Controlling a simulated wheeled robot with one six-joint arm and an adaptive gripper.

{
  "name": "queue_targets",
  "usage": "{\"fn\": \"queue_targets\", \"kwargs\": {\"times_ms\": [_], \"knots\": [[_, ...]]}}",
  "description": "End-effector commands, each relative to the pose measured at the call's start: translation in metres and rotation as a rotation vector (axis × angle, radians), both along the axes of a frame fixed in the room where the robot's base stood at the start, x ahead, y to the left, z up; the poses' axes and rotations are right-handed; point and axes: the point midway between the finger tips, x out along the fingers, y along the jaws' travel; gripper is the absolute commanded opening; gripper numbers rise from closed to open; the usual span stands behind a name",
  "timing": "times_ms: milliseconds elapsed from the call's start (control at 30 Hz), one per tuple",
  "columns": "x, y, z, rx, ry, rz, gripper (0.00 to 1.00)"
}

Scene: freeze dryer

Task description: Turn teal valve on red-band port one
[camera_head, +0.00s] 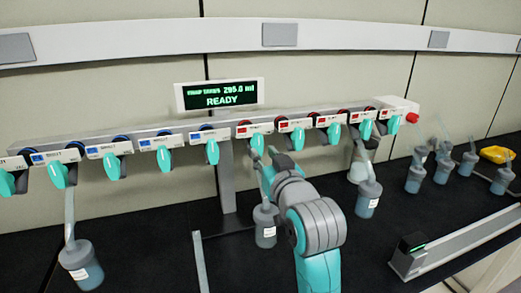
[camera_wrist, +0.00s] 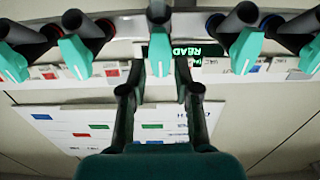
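A row of teal valves hangs along the port rail in the head view. The first red-band port (camera_head: 243,130) sits just right of the blue-band ports, with its teal valve (camera_head: 257,143) hanging below it. My gripper (camera_head: 265,158) is raised in front of that valve. In the wrist view, a teal valve (camera_wrist: 160,52) hangs in the middle, between the two dark fingertips of my gripper (camera_wrist: 159,66). The fingers are apart, with a gap on both sides of the valve. I cannot tell how deep the valve sits between them.
Neighbouring teal valves (camera_wrist: 75,57) (camera_wrist: 246,50) hang on both sides of the fingers. A display (camera_head: 219,95) reading READY stands above the rail. A flask (camera_head: 265,225) stands below near my arm.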

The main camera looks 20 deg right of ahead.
Motion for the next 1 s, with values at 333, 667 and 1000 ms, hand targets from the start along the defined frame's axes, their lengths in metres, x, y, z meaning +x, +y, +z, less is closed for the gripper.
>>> {"fn": "queue_targets", "kwargs": {"times_ms": [333, 667, 1000], "knots": [[-0.061, 0.0, -0.001, 0.0, 0.001, 0.0, 0.31], [-0.076, 0.0, -0.001, 0.0, 0.001, 0.0, 0.31], [-0.075, 0.0, -0.001, 0.0, 0.001, 0.0, 0.31]]}}
